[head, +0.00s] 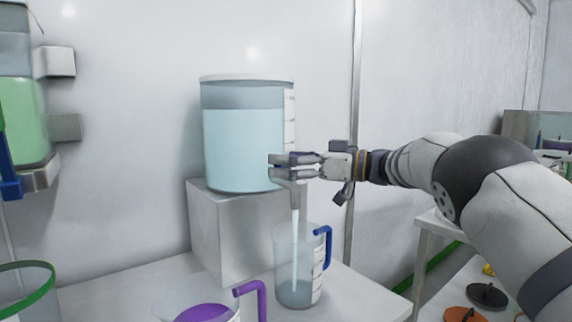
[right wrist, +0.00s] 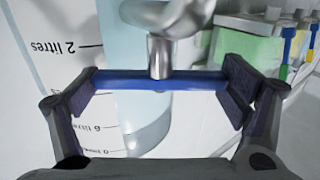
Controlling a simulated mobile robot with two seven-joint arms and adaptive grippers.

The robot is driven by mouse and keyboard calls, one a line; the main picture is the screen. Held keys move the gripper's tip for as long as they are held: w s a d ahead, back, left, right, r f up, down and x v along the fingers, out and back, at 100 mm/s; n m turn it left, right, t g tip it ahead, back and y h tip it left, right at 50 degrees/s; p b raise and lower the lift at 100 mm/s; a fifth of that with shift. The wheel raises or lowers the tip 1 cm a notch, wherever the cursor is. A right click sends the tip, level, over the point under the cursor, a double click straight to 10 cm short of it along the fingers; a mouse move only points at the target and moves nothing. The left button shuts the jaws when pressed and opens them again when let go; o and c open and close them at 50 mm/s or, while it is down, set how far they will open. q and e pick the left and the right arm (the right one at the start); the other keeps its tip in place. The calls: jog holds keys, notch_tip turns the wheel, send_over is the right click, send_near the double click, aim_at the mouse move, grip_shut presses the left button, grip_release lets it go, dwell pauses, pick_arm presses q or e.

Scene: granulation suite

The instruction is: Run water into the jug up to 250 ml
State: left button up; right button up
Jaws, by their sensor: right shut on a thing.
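The water tank (head: 243,145) is a clear cylinder of pale blue water on a white block. My right gripper (head: 282,168) is at its tap, shut on the blue tap lever (right wrist: 160,81), which spans between the fingers in the right wrist view. The metal tap spout (head: 294,192) points down. A pale stream of water (head: 295,235) falls from it into the clear jug (head: 284,262) with a blue handle, upright below. A shallow layer of water shows in the jug's bottom; its scale is too small to read. My left gripper is not in view.
A jug with a purple handle (head: 262,297) stands at the front of the bench, and a green-rimmed vessel (head: 40,266) at the lower left. A green-filled tank (head: 22,120) hangs at the far left. Dark and orange lids (head: 487,295) lie at the lower right.

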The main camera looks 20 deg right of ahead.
jog(key=shift+f, duration=0.25)
jog(key=o, duration=0.9)
jog(key=shift+r, duration=0.1)
jog(key=v, duration=1.2)
